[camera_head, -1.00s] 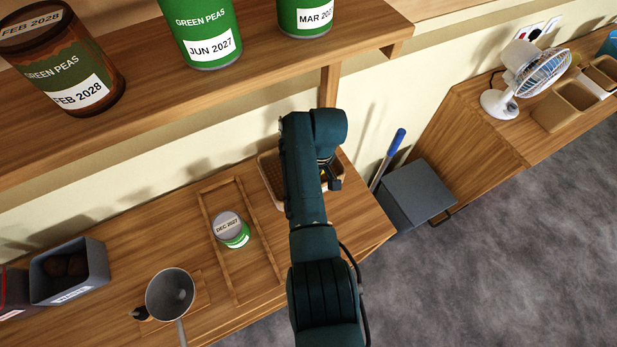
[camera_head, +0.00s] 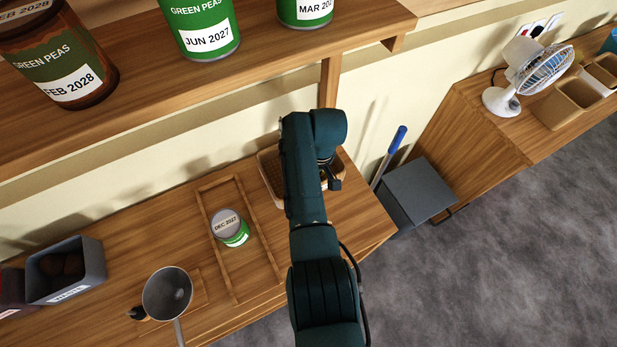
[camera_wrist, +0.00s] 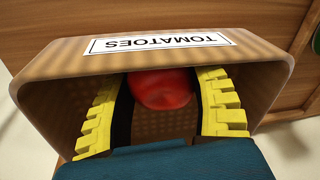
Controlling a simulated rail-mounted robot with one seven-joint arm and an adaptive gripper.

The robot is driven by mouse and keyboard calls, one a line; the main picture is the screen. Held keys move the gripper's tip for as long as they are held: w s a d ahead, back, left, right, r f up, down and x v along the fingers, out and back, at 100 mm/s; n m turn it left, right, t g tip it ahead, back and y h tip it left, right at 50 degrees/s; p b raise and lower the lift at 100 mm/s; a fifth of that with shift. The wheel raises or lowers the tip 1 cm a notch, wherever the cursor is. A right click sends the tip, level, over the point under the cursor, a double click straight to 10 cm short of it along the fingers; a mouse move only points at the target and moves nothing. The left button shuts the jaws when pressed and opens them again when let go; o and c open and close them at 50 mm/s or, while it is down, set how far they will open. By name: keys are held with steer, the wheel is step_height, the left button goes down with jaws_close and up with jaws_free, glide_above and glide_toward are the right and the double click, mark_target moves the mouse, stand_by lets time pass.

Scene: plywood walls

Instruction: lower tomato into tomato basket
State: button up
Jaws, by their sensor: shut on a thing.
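The tomato basket (camera_wrist: 62,68) is a brown container with a white label reading TOMATOES, and it fills most of the wrist view. In the head view the basket (camera_head: 268,178) stands at the right end of the counter, partly hidden behind my arm. A red tomato (camera_wrist: 162,90) sits between the yellow-padded fingers of my gripper (camera_wrist: 163,106), which are shut on it. The fingers and tomato are inside the basket's opening in the wrist view. Whether the tomato touches the basket floor cannot be told. In the head view the tomato is hidden.
A can (camera_head: 230,228) stands in a wooden tray (camera_head: 270,255) left of the basket. A metal pan (camera_head: 167,292) and a grey bin (camera_head: 92,262) are farther left. A shelf (camera_head: 250,75) with several cans is above. A grey box (camera_head: 418,190) stands right of the counter.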

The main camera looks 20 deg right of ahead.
stand_by(0.3)
steer(key=o, duration=0.8)
steer(key=shift+o, duration=0.2)
step_height(320, 180, up, 12)
steer(key=d, duration=0.2)
steer(key=shift+s, duration=0.15)
